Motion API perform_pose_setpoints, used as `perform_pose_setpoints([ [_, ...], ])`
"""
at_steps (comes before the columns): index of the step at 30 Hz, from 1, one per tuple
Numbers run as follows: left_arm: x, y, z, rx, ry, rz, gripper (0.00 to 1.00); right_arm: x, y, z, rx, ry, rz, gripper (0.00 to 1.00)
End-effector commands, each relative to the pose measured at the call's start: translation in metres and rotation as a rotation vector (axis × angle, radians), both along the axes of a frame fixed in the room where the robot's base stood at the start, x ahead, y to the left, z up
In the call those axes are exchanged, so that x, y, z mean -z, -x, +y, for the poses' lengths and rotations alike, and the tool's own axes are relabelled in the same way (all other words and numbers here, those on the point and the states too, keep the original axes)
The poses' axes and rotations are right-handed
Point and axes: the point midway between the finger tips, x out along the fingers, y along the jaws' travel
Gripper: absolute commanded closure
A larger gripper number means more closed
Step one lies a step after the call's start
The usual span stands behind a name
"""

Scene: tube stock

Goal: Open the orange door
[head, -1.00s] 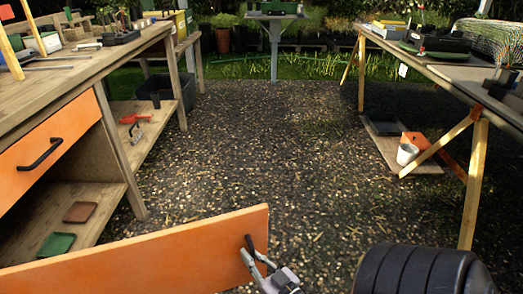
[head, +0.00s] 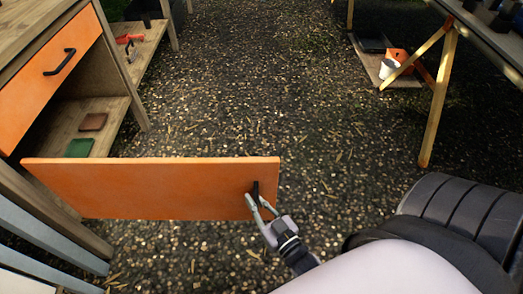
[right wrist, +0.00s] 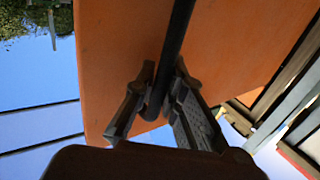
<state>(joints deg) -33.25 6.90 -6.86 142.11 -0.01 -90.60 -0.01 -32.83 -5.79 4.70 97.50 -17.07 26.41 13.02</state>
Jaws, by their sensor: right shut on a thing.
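The orange door (head: 140,188) stands swung out from the wooden cabinet at the left in the head view, its face towards me. Its black handle (head: 254,190) is near the free right end. My right gripper (head: 260,205) is shut on the handle. In the right wrist view the fingers (right wrist: 160,100) close around the black handle bar (right wrist: 177,50), with the orange door (right wrist: 115,55) behind it. The cabinet's lower compartment is open to view, with a green tray (head: 80,147) and a brown tray (head: 93,122) on its floor. My left gripper is not in view.
An orange drawer (head: 50,80) with a black handle is above the compartment, closed. A table with wooden legs (head: 436,100) stands at the right, with a white pot (head: 388,68) on its low shelf. The gravel floor (head: 270,100) between is clear.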

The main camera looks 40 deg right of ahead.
Motion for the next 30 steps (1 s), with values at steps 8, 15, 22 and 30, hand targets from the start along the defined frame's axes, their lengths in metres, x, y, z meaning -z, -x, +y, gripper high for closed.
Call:
perform_pose_setpoints([
  [8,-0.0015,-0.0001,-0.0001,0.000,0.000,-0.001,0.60,0.0000,0.0004,-0.0003,-0.003,0.007,0.001,1.00],
  [15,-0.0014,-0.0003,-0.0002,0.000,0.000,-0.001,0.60,0.0004,0.0007,-0.0004,-0.003,0.007,0.001,1.00],
  [22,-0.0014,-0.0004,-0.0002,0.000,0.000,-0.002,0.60,0.0005,0.0005,0.0007,-0.004,0.005,0.002,0.76],
  [30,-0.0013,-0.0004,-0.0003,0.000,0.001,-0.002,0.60,0.0001,-0.0001,0.0024,-0.006,0.002,0.000,0.69],
])
